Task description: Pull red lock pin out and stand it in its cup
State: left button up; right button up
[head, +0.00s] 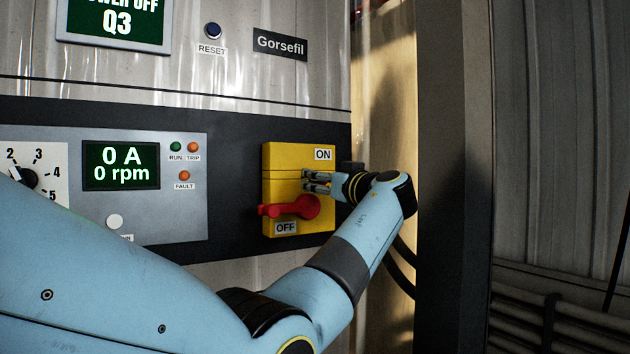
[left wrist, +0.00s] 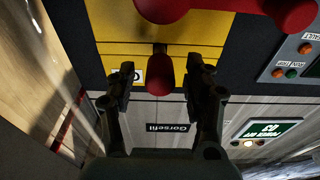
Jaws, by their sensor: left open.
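The red lock pin (left wrist: 160,75) shows in the left wrist view, its rounded end toward the camera and a thin dark shaft behind it at the yellow switch box (left wrist: 190,28). My left gripper (left wrist: 158,82) is open, one finger on each side of the pin, with gaps visible. In the head view my left gripper (head: 306,180) is at the front of the yellow switch box (head: 285,160), and the pin cannot be made out there. The red switch handle (head: 290,208) lies sideways above the OFF label. The pin's cup and my right gripper are not in view.
A grey panel (head: 190,220) with a display reading 0 A and 0 rpm is left of the box. Dark cables (head: 402,268) hang right of it, near a dark upright post (head: 450,150).

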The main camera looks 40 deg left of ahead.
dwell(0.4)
pick_arm(q)
grip_shut()
dwell(0.4)
jog(key=shift+b+v, duration=1.2)
jog(key=shift+v, duration=1.8)
jog(key=shift+a, duration=0.1)
